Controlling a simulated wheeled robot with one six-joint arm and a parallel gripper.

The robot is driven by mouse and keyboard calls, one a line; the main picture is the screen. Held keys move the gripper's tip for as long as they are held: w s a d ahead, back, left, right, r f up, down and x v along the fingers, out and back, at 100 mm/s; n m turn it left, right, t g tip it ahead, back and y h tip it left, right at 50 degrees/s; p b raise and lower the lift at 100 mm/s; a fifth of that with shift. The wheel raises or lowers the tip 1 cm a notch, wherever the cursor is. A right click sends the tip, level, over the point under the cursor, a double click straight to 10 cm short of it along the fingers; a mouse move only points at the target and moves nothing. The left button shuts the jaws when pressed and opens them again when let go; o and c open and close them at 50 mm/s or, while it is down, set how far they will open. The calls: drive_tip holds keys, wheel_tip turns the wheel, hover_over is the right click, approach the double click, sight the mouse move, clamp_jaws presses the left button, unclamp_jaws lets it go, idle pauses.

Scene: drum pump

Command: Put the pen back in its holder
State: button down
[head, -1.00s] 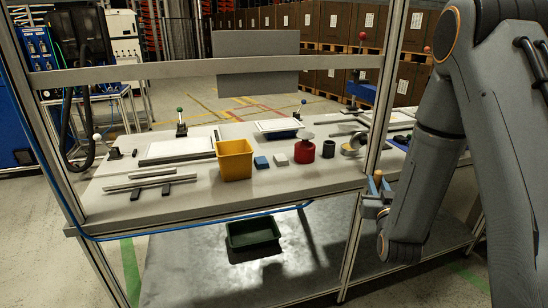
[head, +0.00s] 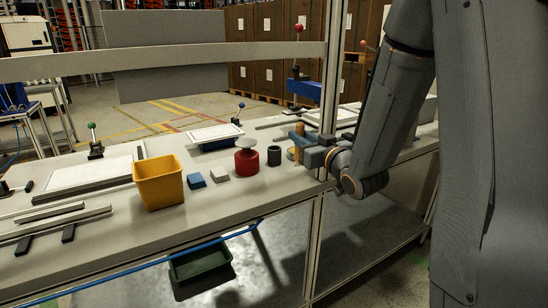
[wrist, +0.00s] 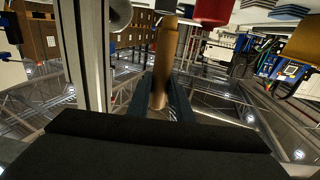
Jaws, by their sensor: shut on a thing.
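The pen, a tan-orange stick (head: 299,130), is upright in my gripper (head: 303,139). In the wrist view the pen (wrist: 164,65) stands between the two dark fingers (wrist: 163,95), which are shut on it. A small black cup (head: 274,156), which looks like the holder, stands on the bench just left of the gripper. The pen is apart from it. The cup's inside cannot be made out. A dark cup (wrist: 187,8) also shows at the top edge of the wrist view.
A red pot with a grey disc (head: 247,162), a white block (head: 219,174), a blue block (head: 196,180) and a yellow bin (head: 158,182) line the bench left of the cup. A metal frame post (head: 328,75) rises close to the gripper.

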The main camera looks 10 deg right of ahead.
drive_tip(key=p+x, duration=0.2)
drive_tip(key=x, duration=1.6)
drive_tip(key=shift+d+f+p, duration=0.15)
drive_tip(key=shift+f+p, duration=0.2)
drive_tip(key=shift+f, duration=1.35)
drive_tip(key=shift+d+f+p, duration=0.1)
drive_tip(key=shift+f+p, duration=0.2)
drive_tip(key=shift+f, duration=1.35)
drive_tip(key=shift+f, duration=0.15)
drive_tip(key=c, duration=1.6)
unclamp_jaws()
drive_tip(key=shift+s, duration=0.15)
drive_tip(key=b+v, duration=0.2)
drive_tip(key=v, duration=0.9)
drive_tip(key=shift+s+d, duration=0.1)
drive_tip(key=shift+s, duration=0.3)
